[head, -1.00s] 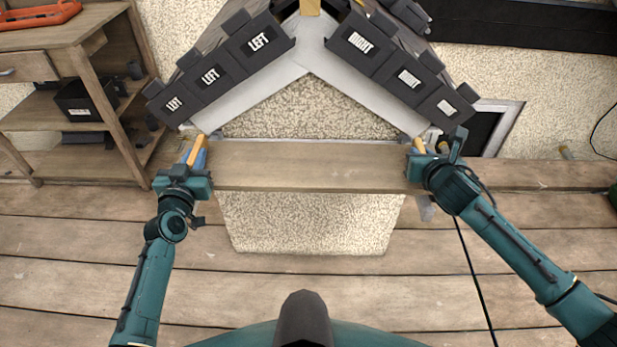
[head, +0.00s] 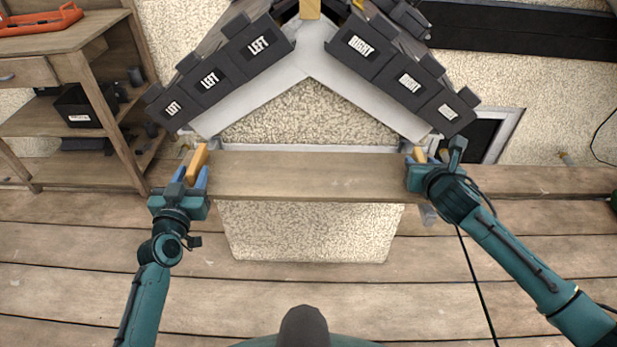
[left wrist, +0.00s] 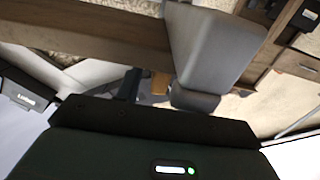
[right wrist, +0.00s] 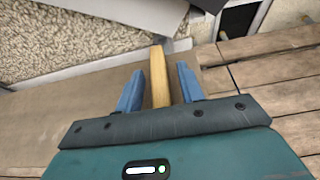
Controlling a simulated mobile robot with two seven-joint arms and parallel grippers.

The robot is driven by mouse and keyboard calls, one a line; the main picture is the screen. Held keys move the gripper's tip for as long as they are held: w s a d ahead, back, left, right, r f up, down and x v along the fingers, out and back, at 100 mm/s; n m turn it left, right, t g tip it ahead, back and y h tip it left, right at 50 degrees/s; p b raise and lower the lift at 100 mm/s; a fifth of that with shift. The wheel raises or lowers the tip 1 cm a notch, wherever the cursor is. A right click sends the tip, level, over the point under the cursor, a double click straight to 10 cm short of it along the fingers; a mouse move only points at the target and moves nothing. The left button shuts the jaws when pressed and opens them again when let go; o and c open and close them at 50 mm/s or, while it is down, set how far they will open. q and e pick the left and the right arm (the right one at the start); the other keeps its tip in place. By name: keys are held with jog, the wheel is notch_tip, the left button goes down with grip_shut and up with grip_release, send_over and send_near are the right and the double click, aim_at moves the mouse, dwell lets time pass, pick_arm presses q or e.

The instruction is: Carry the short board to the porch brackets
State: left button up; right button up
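The short board (head: 305,175) lies level across the front of the small house, its ends at my two grippers. My left gripper (head: 191,176) is open at the left end, its blue fingers apart with a yellow wooden piece (head: 196,162) between them. My right gripper (head: 421,165) is open at the right end. In the right wrist view its fingers (right wrist: 159,90) stand clear on both sides of another yellow wooden piece (right wrist: 160,74). A grey bracket part (head: 428,213) shows below the board's right end. The left bracket is mostly hidden, and board contact with the brackets cannot be told.
Dark roof tiles marked LEFT (head: 258,43) and RIGHT (head: 361,45) hang above the board. A wooden shelf (head: 100,68) with a black bin (head: 80,104) stands at the left. A dark cable (head: 474,285) crosses the plank floor at the right. The front floor is clear.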

jog(key=shift+s, duration=0.1)
jog(key=v, duration=1.1)
jog(key=shift+s+r, duration=0.25)
jog(key=shift+s, duration=0.1)
pick_arm(q)
jog(key=s, duration=0.9)
jog(key=shift+a, duration=0.2)
jog(key=shift+s, duration=0.1)
pick_arm(e)
jog(key=shift+a, duration=0.1)
